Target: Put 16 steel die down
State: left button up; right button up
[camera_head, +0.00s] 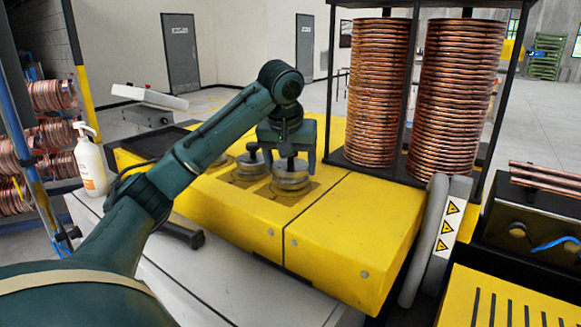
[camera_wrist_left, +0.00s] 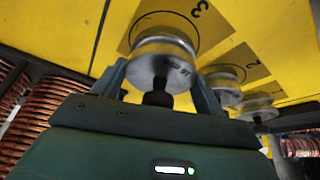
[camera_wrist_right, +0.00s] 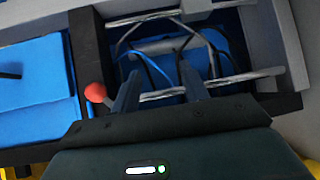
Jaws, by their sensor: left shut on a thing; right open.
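My left gripper (camera_head: 290,160) is shut on a round steel die (camera_head: 290,176) with a dark knob on top. The die is at a marked square on the yellow bench top (camera_head: 345,232).
Two other knobbed dies (camera_wrist_left: 220,85) and (camera_wrist_left: 258,106) stand in a row beside the held one. Tall stacks of copper coil (camera_head: 377,90) stand behind. A white spray bottle (camera_head: 91,160) is at left. Below the right gripper are metal rods (camera_wrist_right: 215,85) and a red ball knob (camera_wrist_right: 95,92).

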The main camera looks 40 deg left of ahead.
pick_arm(q)
jog(key=shift+f, duration=0.5)
jog(key=o, duration=1.7)
jog(key=shift+f, duration=0.15)
jog(key=shift+c, duration=0.2)
jog(key=v, duration=1.2)
jog(key=shift+s, duration=0.1)
